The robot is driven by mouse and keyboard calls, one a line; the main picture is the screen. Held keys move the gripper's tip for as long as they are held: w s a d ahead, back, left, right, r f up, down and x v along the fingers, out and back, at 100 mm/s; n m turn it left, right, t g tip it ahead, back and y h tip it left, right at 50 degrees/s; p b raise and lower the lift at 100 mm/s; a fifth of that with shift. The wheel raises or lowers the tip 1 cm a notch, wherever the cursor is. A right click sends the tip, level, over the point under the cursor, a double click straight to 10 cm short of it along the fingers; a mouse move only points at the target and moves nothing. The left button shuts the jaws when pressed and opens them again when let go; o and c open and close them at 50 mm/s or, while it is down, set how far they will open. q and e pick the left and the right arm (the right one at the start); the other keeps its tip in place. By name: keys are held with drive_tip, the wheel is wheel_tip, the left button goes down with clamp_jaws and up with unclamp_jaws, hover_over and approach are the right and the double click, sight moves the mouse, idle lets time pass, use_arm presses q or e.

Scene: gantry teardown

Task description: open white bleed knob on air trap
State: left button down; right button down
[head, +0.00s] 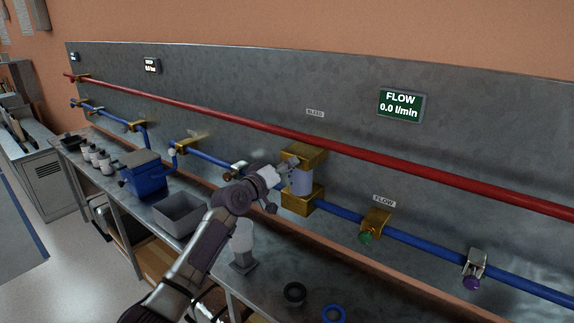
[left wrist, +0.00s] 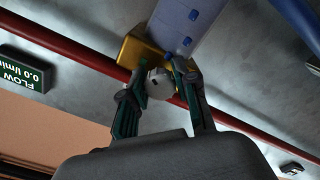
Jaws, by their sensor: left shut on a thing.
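The air trap has a brass top block (head: 308,155), a translucent bluish body (head: 301,181) and a brass lower block (head: 298,203), set in the blue pipe line. In the left wrist view its brass top block (left wrist: 140,51) shows behind the fingers. The white bleed knob (left wrist: 158,84) sits between my left fingers in that view. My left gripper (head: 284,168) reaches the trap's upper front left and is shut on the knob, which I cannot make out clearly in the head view. The BLEED label (head: 315,113) is on the panel above. My right gripper is not in view.
A red pipe (head: 400,160) runs above the blue pipe (head: 425,246). The FLOW display (head: 401,105) reads 0.0 l/min. A grey bin (head: 181,213) and a blue box (head: 144,172) stand left.

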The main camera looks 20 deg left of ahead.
use_arm(q)
drive_tip(key=n+p, duration=0.1)
drive_tip(key=n, duration=0.3)
drive_tip(key=shift+r, duration=0.1)
drive_tip(key=shift+n+p, duration=0.55)
drive_tip(key=shift+n, duration=0.45)
drive_tip(key=c, duration=0.9)
unclamp_jaws()
drive_tip(key=shift+o, duration=0.2)
drive_tip(key=v, duration=1.2)
